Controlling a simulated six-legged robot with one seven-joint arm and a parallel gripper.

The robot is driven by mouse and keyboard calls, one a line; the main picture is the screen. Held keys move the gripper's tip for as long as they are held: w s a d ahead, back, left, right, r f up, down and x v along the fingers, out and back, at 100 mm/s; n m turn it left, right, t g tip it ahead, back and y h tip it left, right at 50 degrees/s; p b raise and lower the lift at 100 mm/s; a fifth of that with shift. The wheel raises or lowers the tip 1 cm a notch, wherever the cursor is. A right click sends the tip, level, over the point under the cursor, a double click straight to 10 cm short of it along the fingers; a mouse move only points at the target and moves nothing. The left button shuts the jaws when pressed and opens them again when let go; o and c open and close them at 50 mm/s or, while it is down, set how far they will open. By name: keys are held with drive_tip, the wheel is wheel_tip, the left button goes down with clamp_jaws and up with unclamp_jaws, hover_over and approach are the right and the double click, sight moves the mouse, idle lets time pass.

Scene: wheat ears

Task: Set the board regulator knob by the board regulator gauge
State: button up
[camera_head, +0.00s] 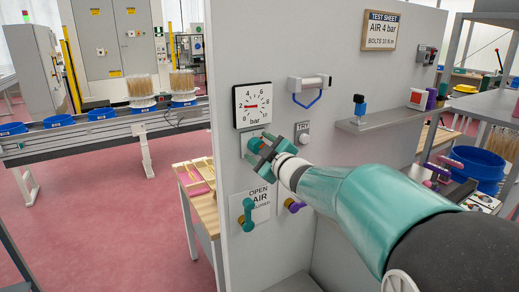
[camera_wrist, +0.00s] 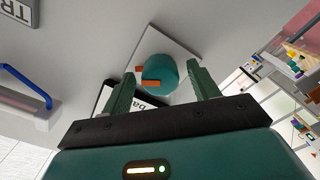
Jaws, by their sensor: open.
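The board regulator gauge (camera_head: 253,105) is a white square dial on the grey board, marked in bar, with a red needle; its exact reading is too small to be sure of. The regulator knob (camera_wrist: 160,74) is a round teal knob with orange marks on a pale square plate, below the gauge. My gripper (camera_wrist: 163,80) is open, with one green finger on each side of the knob in the wrist view. I cannot tell whether the fingers touch it. In the head view my gripper (camera_head: 262,150) largely hides the knob.
A test sheet (camera_head: 381,30) on the board reads AIR 4 bar. A blue-looped handle (camera_head: 308,88), a TRY button (camera_head: 304,137) and a teal air valve handle (camera_head: 248,214) are nearby. A small shelf (camera_head: 380,122) juts out at right.

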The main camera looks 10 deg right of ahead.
drive_tip(key=shift+c, duration=0.4)
drive_tip(key=c, duration=0.9)
drive_tip(key=shift+m, duration=0.4)
drive_tip(key=m, duration=0.5)
drive_tip(key=shift+m, duration=0.3)
drive_tip(key=m, duration=0.6)
drive_tip(key=shift+m, duration=0.4)
